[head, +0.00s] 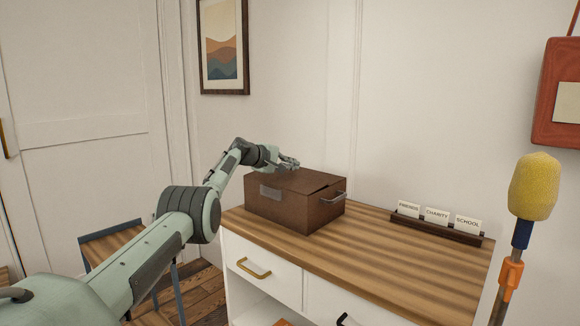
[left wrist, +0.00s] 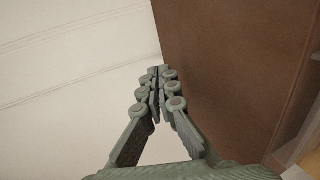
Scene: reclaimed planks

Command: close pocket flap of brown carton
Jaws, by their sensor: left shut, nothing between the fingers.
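The brown carton (head: 275,212) stands on the wooden top of the cabinet in the head view. Its top looks mostly covered by brown panels, with a dark gap along the right end near a metal handle (head: 333,197). A grey label (head: 270,193) is on its left-facing side. My left gripper (head: 293,164) is shut and empty at the carton's far top edge. In the left wrist view the shut fingers (left wrist: 160,75) are beside or over a broad brown carton surface (left wrist: 230,60); I cannot tell whether they touch it. My right gripper is not in view.
A dark holder (head: 436,231) with cards reading charity and school stands right of the carton on the cabinet top (head: 400,262). A yellow sponge-like head on a pole (head: 533,187) rises at the right. A chair (head: 110,243) is at the left. The wall is close behind the carton.

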